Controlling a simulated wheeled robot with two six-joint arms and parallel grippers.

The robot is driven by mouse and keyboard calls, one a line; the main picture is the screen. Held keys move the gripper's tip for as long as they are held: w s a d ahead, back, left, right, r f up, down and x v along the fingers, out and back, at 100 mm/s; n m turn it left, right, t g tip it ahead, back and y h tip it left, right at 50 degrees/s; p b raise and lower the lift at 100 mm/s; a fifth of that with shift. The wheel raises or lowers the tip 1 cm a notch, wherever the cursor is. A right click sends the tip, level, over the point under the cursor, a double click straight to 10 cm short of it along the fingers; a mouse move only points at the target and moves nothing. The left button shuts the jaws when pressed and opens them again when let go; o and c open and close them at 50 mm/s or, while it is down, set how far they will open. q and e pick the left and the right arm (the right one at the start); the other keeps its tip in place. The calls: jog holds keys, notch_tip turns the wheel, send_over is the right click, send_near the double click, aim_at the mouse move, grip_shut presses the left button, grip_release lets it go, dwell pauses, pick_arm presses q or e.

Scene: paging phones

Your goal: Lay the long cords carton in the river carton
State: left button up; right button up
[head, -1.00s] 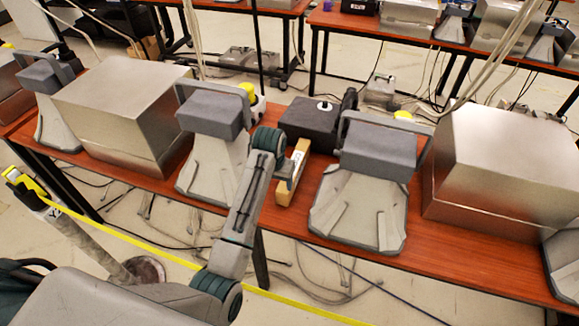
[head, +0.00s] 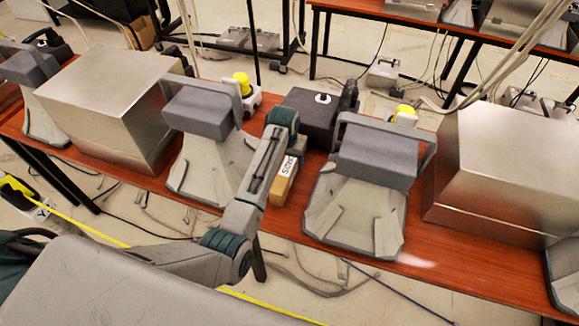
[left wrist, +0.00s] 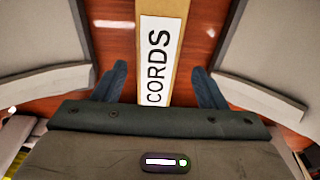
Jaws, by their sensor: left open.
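The long cords carton (head: 284,181) is a narrow tan box with a white label. It lies on the red-brown table between two grey phone stands. In the left wrist view the cords carton (left wrist: 159,52) runs up the picture, its label reading CORDS. My left gripper (left wrist: 161,82) is open, with one dark finger on each side of the carton. I cannot tell how far above it the fingers are. In the head view my left wrist hides the fingers and the carton's far end. My right gripper is not in view. I see no carton marked river.
Grey stands flank the carton closely on the left (head: 205,150) and right (head: 358,190). A black box (head: 310,110) stands behind it. Large metal boxes stand at left (head: 105,95) and right (head: 500,160). A bare table strip (head: 280,222) lies in front.

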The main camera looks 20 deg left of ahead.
aim_at(289, 162)
pick_arm(q)
jog(key=f, duration=0.1)
jog(key=f+p, duration=0.1)
jog(key=f, duration=0.2)
jog(key=shift+w+d, duration=0.2)
jog(key=shift+w, duration=0.15)
jog(key=shift+f+p, duration=0.3)
jog(key=shift+f, duration=0.2)
jog(key=shift+w, duration=0.1)
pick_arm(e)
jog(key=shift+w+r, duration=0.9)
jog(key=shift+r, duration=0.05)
pick_arm(q)
jog(key=shift+c, duration=1.3)
jog(key=c, duration=1.2)
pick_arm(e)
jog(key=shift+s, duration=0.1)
